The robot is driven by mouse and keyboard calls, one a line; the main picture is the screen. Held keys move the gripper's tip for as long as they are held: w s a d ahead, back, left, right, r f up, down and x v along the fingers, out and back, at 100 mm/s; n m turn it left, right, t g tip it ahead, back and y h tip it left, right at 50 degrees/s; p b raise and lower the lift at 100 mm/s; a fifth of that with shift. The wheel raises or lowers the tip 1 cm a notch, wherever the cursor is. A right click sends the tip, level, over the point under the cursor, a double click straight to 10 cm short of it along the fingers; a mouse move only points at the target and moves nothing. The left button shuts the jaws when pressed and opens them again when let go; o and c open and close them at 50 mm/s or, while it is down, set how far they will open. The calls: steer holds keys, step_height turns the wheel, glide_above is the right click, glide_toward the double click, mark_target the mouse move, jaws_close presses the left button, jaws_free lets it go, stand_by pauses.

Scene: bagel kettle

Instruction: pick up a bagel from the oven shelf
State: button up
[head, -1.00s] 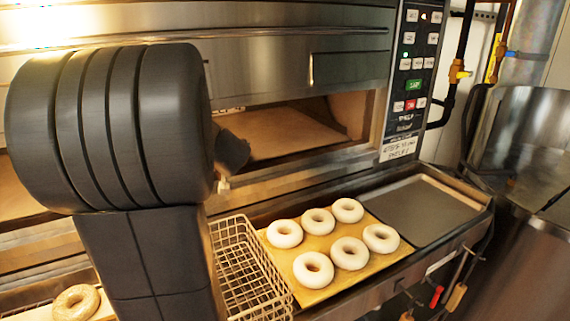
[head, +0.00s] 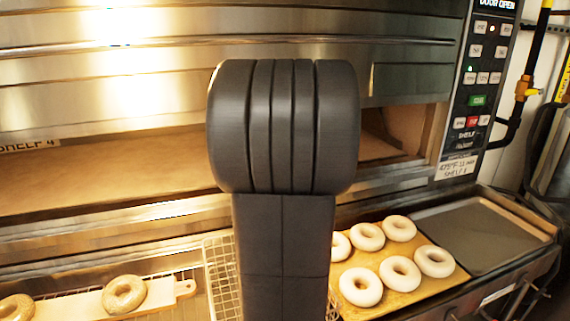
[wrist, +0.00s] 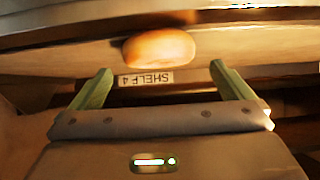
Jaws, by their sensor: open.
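A golden-brown bagel (wrist: 160,47) shows in the wrist view at the oven shelf, above the upside-down "SHELF 4" label (wrist: 146,79). My gripper (wrist: 160,66) is open, with its two green fingers spread apart below the bagel in the picture. The bagel lies within the width between the fingers, and nothing is held. I cannot tell how far the fingertips are from it. In the head view, the oven shelf (head: 100,178) shows as a wide open slot. My arm hides my gripper and the shelf behind it there, and no bagel shows on the visible part.
A tray (head: 447,276) of several pale bagels sits at the lower right, beside an empty dark tray (head: 480,235). A wire basket (head: 222,282) is partly behind my arm. The control panel (head: 483,80) is on the right.

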steer(key=shift+r+p+x, duration=0.2)
steer(key=shift+p+x, duration=0.7)
steer(key=shift+x, duration=2.3)
steer(key=shift+w, duration=0.1)
steer(key=c, duration=0.7)
steer(key=shift+r, duration=0.2)
